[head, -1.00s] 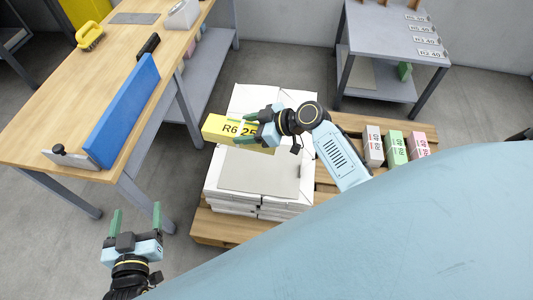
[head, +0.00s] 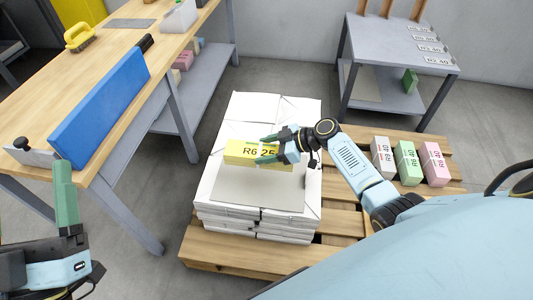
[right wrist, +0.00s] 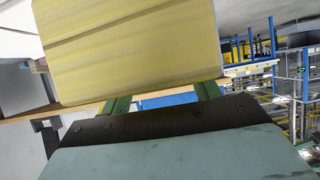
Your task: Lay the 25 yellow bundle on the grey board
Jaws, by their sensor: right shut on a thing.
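The yellow bundle (head: 240,152), marked R6 25, is held in my right gripper (head: 268,149). Its green fingers are shut on the bundle's right part. In the right wrist view the bundle (right wrist: 130,50) fills the upper left, between the fingers. The grey board (head: 262,195) lies flat on the front of the white stacks (head: 262,107). The bundle is over the board's back edge; whether it touches cannot be told. My left gripper (head: 35,225) is at the lower left, empty, its fingers apart, one cut off by the frame edge.
The white stacks stand on a wooden pallet (head: 230,255). White (head: 382,158), green (head: 407,163) and pink (head: 434,164) bundles stand at its right. A wooden bench (head: 60,80) with a blue plate (head: 100,108) is left; a grey table (head: 385,50) is back right.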

